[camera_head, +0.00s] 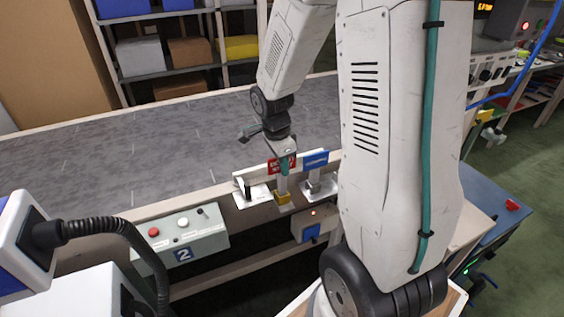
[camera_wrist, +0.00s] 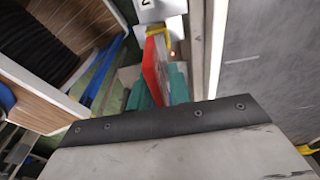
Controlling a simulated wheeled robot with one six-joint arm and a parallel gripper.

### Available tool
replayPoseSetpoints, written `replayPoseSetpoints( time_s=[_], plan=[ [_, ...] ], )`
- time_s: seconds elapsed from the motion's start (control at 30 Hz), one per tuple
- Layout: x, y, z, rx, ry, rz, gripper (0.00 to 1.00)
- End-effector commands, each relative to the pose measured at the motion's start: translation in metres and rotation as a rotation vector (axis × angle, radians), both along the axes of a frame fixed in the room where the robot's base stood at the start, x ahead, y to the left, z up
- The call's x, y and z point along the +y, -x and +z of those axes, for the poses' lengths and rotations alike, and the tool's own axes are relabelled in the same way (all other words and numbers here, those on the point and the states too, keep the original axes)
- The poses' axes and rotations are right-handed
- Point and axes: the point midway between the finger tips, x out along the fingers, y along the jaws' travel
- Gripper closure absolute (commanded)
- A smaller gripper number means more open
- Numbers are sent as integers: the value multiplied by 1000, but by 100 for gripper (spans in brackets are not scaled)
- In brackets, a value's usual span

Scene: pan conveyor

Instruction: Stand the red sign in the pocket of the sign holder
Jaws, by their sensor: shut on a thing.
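The red sign (camera_head: 275,167) is in my gripper (camera_head: 284,166), upright above the rail at the conveyor's near edge. A light post with a yellow block (camera_head: 283,198) at its lower end shows below it. In the wrist view the red sign (camera_wrist: 155,70) is seen nearly edge-on between the teal fingers of my gripper (camera_wrist: 160,88), with yellow at its far end. A white plate with a dark upright, which looks like the sign holder (camera_head: 252,196), is just left of the yellow block. Its pocket is not clear, and I cannot tell whether the block touches it.
A blue sign (camera_head: 316,159) stands on another white plate (camera_head: 318,187), close right of the red sign. A control box (camera_head: 182,240) with red and white buttons is mounted at the left. The conveyor belt (camera_head: 130,165) behind is empty. Shelves with bins stand beyond.

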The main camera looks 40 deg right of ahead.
Motion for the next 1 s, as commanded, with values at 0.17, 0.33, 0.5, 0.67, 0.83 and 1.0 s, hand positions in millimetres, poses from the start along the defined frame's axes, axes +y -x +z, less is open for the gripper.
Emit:
replayPoseSetpoints(
  time_s=[0.17, 0.33, 0.5, 0.67, 0.83, 1.0],
  plan=[
    [0, 0, -5, -1, 0, 0, 100],
    [0, 0, -9, 0, 0, 0, 100],
    [0, 0, -13, 1, 0, 0, 100],
    [0, 0, -17, 0, 0, 0, 100],
    [0, 0, -21, 0, 0, -1, 100],
    [0, 0, -25, 0, 0, 0, 100]
  ],
)
